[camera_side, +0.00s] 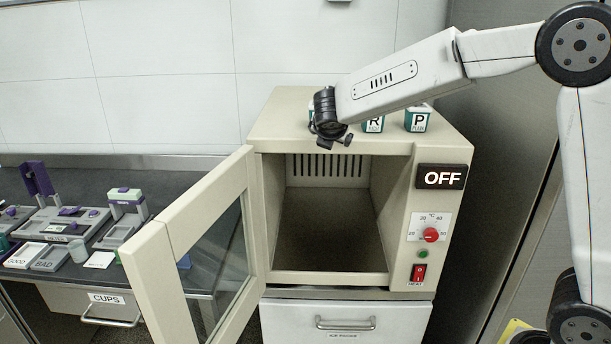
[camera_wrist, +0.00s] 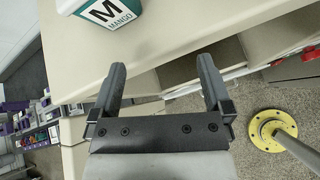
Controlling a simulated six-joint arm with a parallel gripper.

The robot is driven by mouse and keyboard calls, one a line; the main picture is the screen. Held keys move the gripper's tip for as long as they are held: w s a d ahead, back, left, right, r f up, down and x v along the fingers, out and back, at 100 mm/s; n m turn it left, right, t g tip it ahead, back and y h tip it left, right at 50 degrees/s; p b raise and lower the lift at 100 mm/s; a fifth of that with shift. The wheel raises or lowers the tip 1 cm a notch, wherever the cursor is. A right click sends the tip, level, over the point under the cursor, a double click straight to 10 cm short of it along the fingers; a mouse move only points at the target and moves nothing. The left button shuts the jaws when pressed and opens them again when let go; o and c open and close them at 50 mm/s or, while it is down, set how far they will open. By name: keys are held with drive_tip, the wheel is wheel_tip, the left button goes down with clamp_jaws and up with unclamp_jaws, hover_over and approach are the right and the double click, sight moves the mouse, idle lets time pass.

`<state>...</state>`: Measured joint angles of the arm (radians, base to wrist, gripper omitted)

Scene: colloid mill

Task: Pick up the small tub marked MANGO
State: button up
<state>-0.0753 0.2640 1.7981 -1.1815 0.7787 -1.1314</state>
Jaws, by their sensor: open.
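The MANGO tub (camera_wrist: 103,13) is white and green with a large M. It stands on the incubator's top and is cut off by the upper edge of the wrist view. In the side view my gripper hides most of it. My gripper (camera_side: 333,138) is above the front left of the incubator top. In the wrist view my gripper (camera_wrist: 160,68) has its two fingers wide apart with nothing between them. The tub is beyond the left fingertip, apart from it.
Tubs marked R (camera_side: 373,125) and P (camera_side: 418,119) stand to the right on the incubator (camera_side: 284,130). Its glass door (camera_side: 160,235) hangs open to the left, and its chamber looks empty. Its display reads OFF. A dark bench (camera_side: 150,172) with devices is at left.

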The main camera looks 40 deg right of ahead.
drive_tip(key=w+r+n, duration=0.1)
drive_tip(key=w+r+n+t+h, duration=0.1)
drive_tip(key=r, duration=0.1)
drive_tip(key=w+r+n, duration=0.2)
drive_tip(key=shift+d+r+t+h, duration=0.15)
drive_tip(key=shift+t+h, duration=0.25)
drive_tip(key=shift+x, duration=1.35)
drive_tip(key=shift+x, duration=2.55)
drive_tip(key=shift+c, duration=0.2)
drive_tip(key=c, duration=1.1)
